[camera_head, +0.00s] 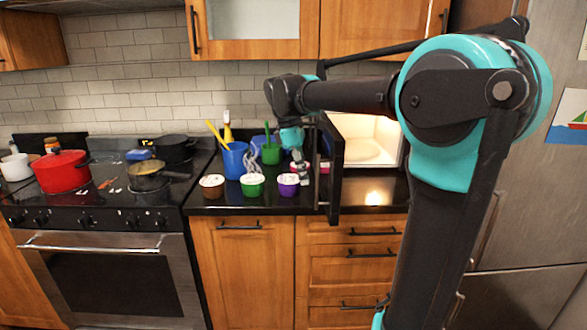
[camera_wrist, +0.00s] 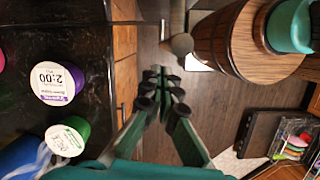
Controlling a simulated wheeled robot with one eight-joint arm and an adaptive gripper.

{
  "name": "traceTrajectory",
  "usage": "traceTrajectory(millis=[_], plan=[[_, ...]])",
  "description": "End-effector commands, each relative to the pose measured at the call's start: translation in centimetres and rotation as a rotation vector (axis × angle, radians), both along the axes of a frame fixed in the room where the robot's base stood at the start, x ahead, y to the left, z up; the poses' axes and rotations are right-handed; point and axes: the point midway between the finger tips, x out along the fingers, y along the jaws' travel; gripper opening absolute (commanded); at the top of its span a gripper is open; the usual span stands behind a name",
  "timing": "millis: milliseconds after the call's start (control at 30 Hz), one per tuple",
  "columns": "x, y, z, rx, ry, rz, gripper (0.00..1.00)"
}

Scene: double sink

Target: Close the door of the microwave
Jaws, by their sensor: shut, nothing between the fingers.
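The microwave (camera_head: 362,140) stands on the counter at the right, its lit interior showing. Its dark door (camera_head: 334,172) stands open, swung out toward the front and seen nearly edge-on. My gripper (camera_head: 298,170) is just left of the door, at about its mid height; I cannot tell whether it touches the door. In the wrist view, the gripper (camera_wrist: 161,88) has its fingers together with nothing between them. The door cannot be made out clearly there. My arm hides the right side of the microwave.
Left of the door, brown (camera_head: 212,186), green (camera_head: 252,184) and purple (camera_head: 288,184) tubs stand near the counter's front edge. A blue cup (camera_head: 235,160) with utensils stands behind them. The stove with pots (camera_head: 62,171) is farther left. The counter before the microwave is clear.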

Motion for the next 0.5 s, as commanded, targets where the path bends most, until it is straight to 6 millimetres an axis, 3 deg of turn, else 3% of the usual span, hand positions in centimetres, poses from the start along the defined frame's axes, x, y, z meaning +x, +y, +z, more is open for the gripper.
traceTrajectory(millis=[200,500], plan=[[-0.22,-1.36,0.01,0.000,-0.001,0.000,0.00],[-0.26,-1.43,0.03,0.000,0.000,0.001,0.00]])
